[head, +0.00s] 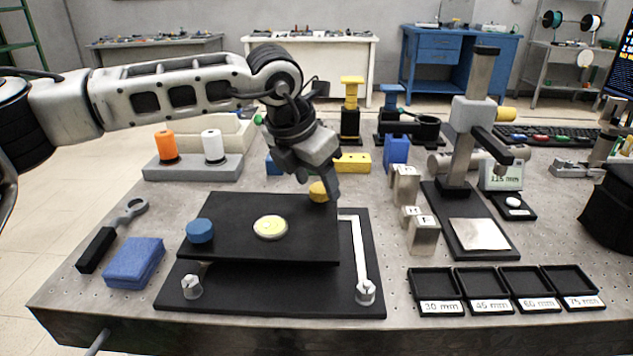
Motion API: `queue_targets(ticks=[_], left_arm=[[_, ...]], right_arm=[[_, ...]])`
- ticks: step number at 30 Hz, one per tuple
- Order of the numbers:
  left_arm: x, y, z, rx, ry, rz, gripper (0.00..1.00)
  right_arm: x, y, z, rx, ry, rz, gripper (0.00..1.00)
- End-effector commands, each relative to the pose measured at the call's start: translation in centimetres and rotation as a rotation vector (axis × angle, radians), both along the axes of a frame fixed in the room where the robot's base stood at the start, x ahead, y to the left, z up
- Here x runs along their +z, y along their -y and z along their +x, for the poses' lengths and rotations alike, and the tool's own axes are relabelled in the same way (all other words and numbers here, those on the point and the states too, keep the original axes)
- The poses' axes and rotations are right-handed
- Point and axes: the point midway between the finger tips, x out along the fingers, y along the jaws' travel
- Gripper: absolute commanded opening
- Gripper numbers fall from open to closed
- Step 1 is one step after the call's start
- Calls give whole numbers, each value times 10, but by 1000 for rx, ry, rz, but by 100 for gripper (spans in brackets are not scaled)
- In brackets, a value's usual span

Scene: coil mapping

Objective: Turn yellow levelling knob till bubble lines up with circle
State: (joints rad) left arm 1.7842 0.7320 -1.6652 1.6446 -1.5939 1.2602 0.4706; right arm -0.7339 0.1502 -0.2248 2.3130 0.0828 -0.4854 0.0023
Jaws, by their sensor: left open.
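The yellow levelling knob (318,192) sits at the back right corner of the black levelling plate (260,249). My left gripper (322,188) is at the yellow knob, pointing down, with its fingers open beside it; its far finger is partly hidden, and I cannot tell whether it touches the knob. The round bubble level (270,228) is pale yellow and lies in the middle of the plate; its bubble and circle are too small to judge. A blue knob (200,231) is at the plate's left side. My right gripper is not identifiable in view.
A blue block (134,262) and a wrench-like tool (112,236) lie left of the plate. Metal blocks (424,236) and a gauge stand (459,190) are to the right. Labelled black trays (434,290) line the front right. Spools (212,146) stand behind left.

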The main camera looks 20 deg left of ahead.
Motion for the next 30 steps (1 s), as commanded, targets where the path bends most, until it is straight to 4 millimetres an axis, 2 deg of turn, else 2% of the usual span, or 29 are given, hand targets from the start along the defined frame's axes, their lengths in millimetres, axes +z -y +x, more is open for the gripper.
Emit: queue_targets(ticks=[4, 12, 14, 17, 18, 30], left_arm=[[-8, 1, 3, 0, 0, 1, 56], [-9, 2, 3, -1, 0, 0, 56], [-9, 2, 3, -1, 0, 0, 42], [-9, 2, 3, -1, 0, 0, 14], [-9, 1, 3, -1, 0, 0, 11], [-9, 1, 4, -63, -2, -2, 11]], right_arm=[[1, 0, 1, 0, 3, 0, 36], [1, 0, 2, 0, 5, 0, 36], [1, 0, 2, -1, 5, -1, 36], [0, 0, 2, 0, 3, -1, 36], [0, 0, 2, 0, 3, -1, 36], [0, 0, 2, 0, 1, -2, 36]])
